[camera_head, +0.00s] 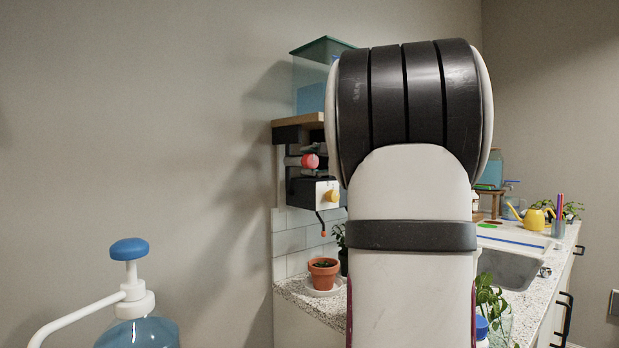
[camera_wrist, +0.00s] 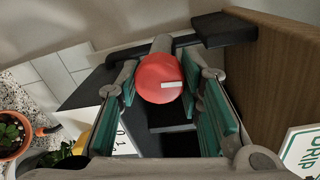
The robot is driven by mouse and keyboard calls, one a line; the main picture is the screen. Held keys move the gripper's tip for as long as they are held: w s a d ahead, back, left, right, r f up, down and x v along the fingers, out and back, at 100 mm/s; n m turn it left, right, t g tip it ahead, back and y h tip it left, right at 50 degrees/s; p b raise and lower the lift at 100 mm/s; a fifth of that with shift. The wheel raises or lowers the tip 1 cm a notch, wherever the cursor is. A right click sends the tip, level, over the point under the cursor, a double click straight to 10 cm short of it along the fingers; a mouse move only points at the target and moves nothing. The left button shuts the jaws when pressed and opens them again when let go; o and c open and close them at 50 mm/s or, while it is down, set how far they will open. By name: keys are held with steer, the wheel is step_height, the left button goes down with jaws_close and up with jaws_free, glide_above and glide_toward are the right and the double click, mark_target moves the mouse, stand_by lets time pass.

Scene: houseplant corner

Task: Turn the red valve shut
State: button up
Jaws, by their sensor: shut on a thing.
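The red valve (camera_head: 310,161) shows in the head view as a round red knob beneath the wooden shelf, above a dark box with a white face. In the wrist view the red valve (camera_wrist: 158,88) is between the green-padded fingers of my gripper (camera_wrist: 160,78), which are shut on its sides. A white mark on its face runs from near the middle towards the picture's right. In the head view my arm covers much of the centre, and the fingers are hard to make out there.
A wooden shelf (camera_head: 300,121) carries a teal-lidded blue tank (camera_head: 309,92) above the valve. A yellow knob (camera_head: 332,196) is on the box below. A potted plant (camera_head: 323,273) stands on the speckled counter. A white sign (camera_wrist: 303,152) is at the wrist view's lower right.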

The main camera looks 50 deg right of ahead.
steer(key=shift+f+n+b, duration=0.1)
steer(key=shift+n+b, duration=0.5)
steer(key=shift+b, duration=0.1)
steer(key=o, duration=1.2)
steer(key=shift+c, duration=0.2)
steer(key=v, duration=1.2)
steer(key=shift+a, duration=0.15)
